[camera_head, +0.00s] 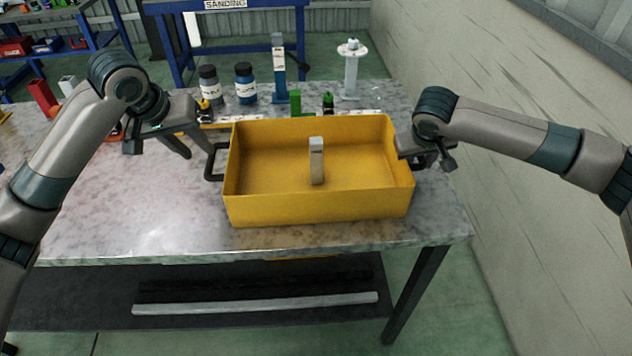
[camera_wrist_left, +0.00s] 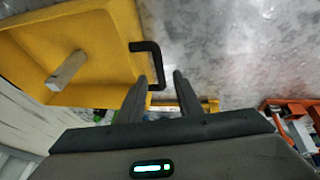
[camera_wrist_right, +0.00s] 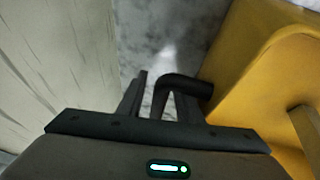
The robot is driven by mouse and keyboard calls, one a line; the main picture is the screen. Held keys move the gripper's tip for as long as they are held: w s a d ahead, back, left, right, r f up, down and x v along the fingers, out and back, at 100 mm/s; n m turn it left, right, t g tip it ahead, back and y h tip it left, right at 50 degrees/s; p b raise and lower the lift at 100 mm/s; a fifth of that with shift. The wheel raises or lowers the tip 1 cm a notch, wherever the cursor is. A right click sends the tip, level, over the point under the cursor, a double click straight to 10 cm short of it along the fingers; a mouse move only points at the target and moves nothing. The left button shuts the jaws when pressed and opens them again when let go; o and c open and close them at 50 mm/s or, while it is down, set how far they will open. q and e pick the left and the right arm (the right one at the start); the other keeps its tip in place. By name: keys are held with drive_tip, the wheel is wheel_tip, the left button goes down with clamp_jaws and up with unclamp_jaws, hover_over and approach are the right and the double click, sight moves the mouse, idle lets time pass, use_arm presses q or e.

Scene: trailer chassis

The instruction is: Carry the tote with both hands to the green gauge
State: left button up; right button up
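The yellow tote (camera_head: 320,208) sits near the front right of the table, with a dark handle at each end. A grey block (camera_head: 316,165) stands inside it. My left gripper (camera_head: 198,150) is open at the left handle (camera_head: 212,162); in the left wrist view the handle bar (camera_wrist_left: 158,65) shows between the spread fingers. Whether any finger touches is unclear. A green piece (camera_head: 295,100), possibly the green gauge, stands just behind the tote, its base hidden.
Two dark bottles (camera_head: 245,84), a blue stand (camera_head: 279,75) and a pale stand (camera_head: 350,72) are behind the tote. The table's left front is clear. A wall (camera_head: 480,90) runs along the right.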

drive_tip(key=v, duration=1.1)
drive_tip(key=shift+s+a+r, duration=0.1)
drive_tip(key=shift+s+r, duration=0.05)
drive_tip(key=shift+r, duration=0.15)
